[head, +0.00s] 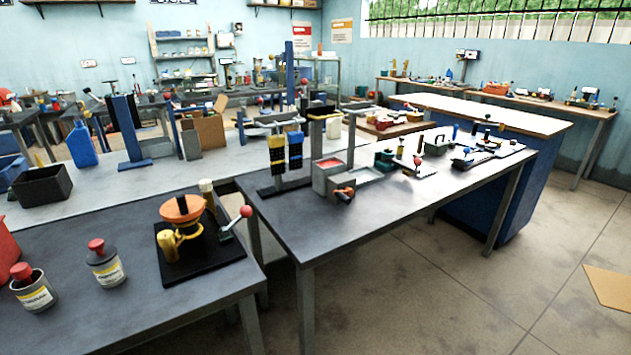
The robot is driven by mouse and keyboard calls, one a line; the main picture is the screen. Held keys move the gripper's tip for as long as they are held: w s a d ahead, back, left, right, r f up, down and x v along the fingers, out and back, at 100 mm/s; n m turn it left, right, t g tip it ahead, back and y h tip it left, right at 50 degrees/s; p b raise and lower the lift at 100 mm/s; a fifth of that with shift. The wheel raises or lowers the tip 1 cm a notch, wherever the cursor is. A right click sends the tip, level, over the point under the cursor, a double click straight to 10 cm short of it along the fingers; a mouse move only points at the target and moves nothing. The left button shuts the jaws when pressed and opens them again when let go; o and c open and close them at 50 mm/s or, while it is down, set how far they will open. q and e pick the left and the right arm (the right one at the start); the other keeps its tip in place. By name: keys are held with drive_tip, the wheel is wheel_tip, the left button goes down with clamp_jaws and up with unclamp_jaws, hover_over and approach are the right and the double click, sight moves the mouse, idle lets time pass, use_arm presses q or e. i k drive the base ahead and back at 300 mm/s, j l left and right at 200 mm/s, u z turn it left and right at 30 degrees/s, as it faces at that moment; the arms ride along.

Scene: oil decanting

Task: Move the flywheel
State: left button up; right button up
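I cannot tell for sure which thing is the flywheel. A round orange part (182,207) sits on top of a yellow stand (188,234) on the near left table. The stand is on a black base plate (205,262), beside a lever with a red ball knob (245,211). An orange knob-like part (344,194) sticks out from a grey box device (330,174) on the middle table. Neither of my grippers is in view.
Two grey bottles with red caps (105,265) (33,290) stand on the near left table (150,312). The middle table (345,225) has a clear front strip and small tools along its right part. A narrow gap separates these tables. Open floor (470,290) lies to the right.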

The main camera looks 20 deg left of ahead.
sight(180, 208)
drive_tip(key=u, duration=1.4)
